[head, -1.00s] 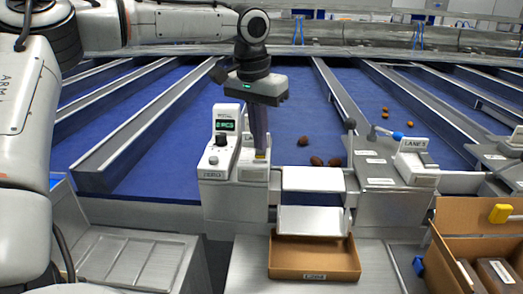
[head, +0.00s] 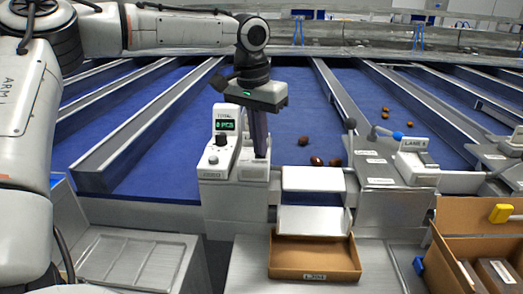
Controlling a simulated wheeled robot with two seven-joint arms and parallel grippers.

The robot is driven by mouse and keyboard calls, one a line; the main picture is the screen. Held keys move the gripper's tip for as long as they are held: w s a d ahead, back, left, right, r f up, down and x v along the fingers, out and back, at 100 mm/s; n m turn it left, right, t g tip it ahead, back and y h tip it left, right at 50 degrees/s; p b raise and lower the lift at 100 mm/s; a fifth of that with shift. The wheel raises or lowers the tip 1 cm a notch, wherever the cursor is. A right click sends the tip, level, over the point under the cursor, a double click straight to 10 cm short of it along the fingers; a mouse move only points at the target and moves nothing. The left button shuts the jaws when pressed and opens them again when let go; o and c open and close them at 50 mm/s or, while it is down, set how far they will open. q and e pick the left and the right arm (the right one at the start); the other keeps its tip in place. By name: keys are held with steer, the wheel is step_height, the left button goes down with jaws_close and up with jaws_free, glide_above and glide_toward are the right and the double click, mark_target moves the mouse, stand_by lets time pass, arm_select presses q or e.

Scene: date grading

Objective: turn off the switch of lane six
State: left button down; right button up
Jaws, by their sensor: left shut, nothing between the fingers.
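My left gripper (head: 260,155) is shut and empty, pointing straight down. Its fingertips are at the top of a small white switch box (head: 253,173), just right of the counter unit. They cover most of the box's top, so the switch and its position are hidden. I cannot tell whether the fingers touch it. My right gripper is not in view.
The counter unit (head: 219,148) with a green display and dark knob stands left of the fingers. Several dates (head: 317,161) lie on the blue belt (head: 290,120). A cardboard tray (head: 314,275) sits below the metal chute; an open carton (head: 460,240) is at right.

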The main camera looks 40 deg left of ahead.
arm_select(q)
step_height(320, 180, up, 7)
steer(key=shift+p, duration=0.3)
stand_by(0.5)
steer(key=shift+s, duration=0.1)
stand_by(0.4)
